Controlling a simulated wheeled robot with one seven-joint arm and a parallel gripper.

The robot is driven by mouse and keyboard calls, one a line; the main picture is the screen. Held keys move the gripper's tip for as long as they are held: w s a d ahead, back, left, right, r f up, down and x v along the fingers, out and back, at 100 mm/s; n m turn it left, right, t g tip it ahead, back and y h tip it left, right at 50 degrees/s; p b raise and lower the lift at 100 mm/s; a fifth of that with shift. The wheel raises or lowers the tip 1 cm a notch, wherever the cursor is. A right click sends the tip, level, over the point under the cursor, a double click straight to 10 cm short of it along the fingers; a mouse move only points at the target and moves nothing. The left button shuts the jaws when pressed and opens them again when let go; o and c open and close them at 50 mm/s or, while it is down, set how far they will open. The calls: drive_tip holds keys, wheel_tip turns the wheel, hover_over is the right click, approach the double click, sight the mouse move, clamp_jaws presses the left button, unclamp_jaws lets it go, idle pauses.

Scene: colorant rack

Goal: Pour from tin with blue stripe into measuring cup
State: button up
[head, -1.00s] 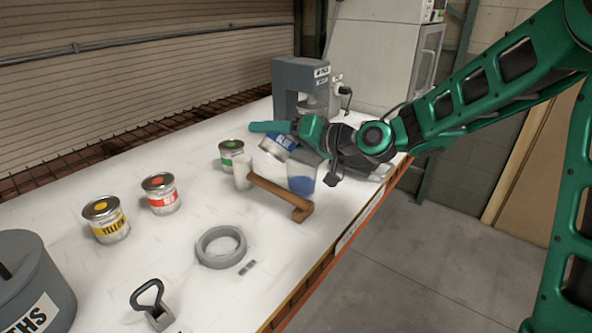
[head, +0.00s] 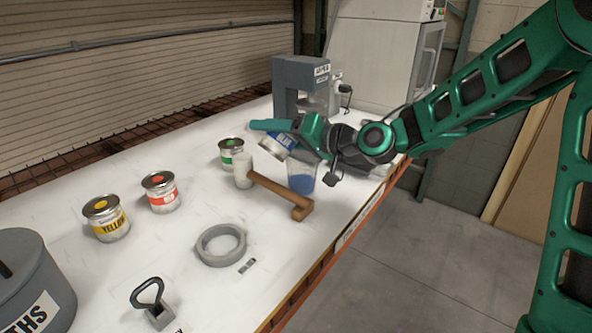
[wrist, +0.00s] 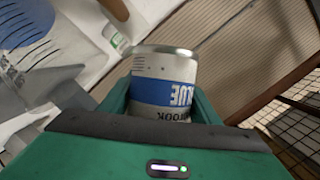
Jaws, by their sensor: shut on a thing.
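The tin with the blue stripe (head: 278,146) is tilted, its side label facing the head camera. My gripper (head: 272,128) is shut on it, with one green finger along its far side. The tin is up beside and above the clear measuring cup (head: 302,172), which stands on the bench with blue liquid in its lower part. In the wrist view the tin (wrist: 165,92) sits between the green fingers with its lettering upside down. The measuring cup (wrist: 42,62) and its blue contents fill the upper left there. I cannot make out a falling stream.
A mallet (head: 278,191) lies just in front of the cup. A green tin (head: 231,152), red tin (head: 160,192) and yellow tin (head: 106,218) stand left. A grey ring (head: 221,245) lies in front; a grey machine (head: 300,85) stands behind. The bench's right edge is close.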

drive_tip(key=shift+f+m+p, duration=0.2)
drive_tip(key=shift+m+p, duration=0.25)
drive_tip(key=shift+m, duration=0.05)
idle(1.1)
drive_tip(key=shift+r+m+y+p, duration=0.3)
drive_tip(key=shift+m+y+p, duration=0.2)
drive_tip(key=shift+p, duration=0.05)
idle(1.5)
